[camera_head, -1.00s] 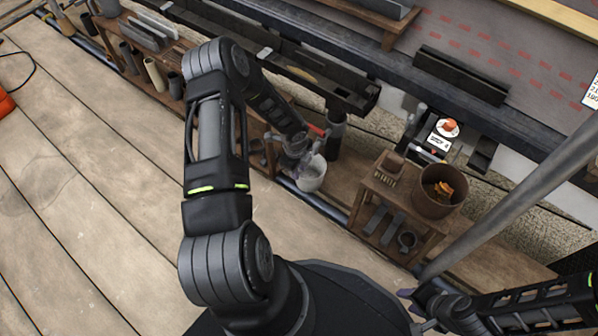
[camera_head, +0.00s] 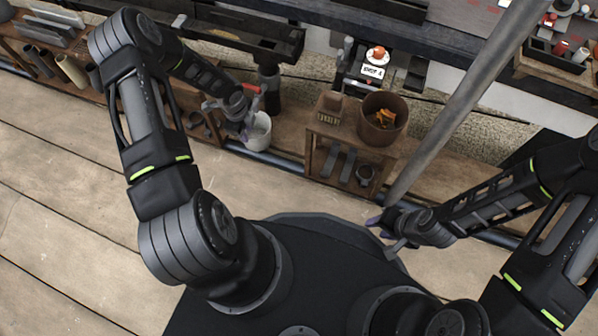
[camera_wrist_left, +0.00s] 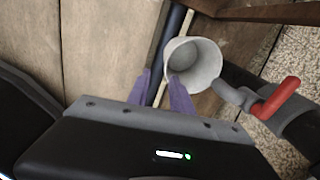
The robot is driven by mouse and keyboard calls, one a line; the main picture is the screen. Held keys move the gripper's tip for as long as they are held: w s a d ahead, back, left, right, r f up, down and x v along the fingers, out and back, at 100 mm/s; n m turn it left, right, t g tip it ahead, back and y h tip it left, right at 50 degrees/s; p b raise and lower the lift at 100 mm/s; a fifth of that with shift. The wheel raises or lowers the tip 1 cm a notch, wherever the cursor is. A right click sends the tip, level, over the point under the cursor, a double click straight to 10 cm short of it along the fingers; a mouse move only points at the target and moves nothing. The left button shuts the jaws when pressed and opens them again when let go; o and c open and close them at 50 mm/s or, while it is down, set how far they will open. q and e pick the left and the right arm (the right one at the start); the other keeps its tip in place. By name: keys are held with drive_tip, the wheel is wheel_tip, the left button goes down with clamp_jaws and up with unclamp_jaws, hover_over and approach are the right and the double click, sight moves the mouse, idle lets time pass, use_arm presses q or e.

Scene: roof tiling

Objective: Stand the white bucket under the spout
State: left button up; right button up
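The white bucket (camera_head: 258,131) stands upright below the gutter, near the dark downpipe (camera_head: 269,88). In the left wrist view the bucket (camera_wrist_left: 205,60) shows its open mouth, and the grey spout (camera_wrist_left: 228,92) with a red lever (camera_wrist_left: 277,100) reaches to its right rim. My left gripper (camera_head: 246,132) is at the bucket.
A small wooden stand (camera_head: 323,151) with a brown pot (camera_head: 382,118) is right of the bucket. A shelf with tubes (camera_head: 70,68) is at left. The plank floor (camera_head: 70,180) is clear.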

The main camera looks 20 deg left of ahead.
use_arm(q)
drive_tip(key=s+d+r+n+h, duration=0.1)
drive_tip(key=s+d+n+h, duration=0.2)
drive_tip(key=d, duration=0.8)
drive_tip(key=s+d+r+n+h, duration=0.15)
drive_tip(key=d+n, duration=0.35)
drive_tip(key=d, duration=0.6)
drive_tip(key=s+d+r+n, duration=0.2)
drive_tip(key=s+d+n, duration=0.5)
drive_tip(key=s+n, duration=0.4)
drive_tip(key=shift+y, duration=0.45)
drive_tip(key=shift+d+r, duration=0.1)
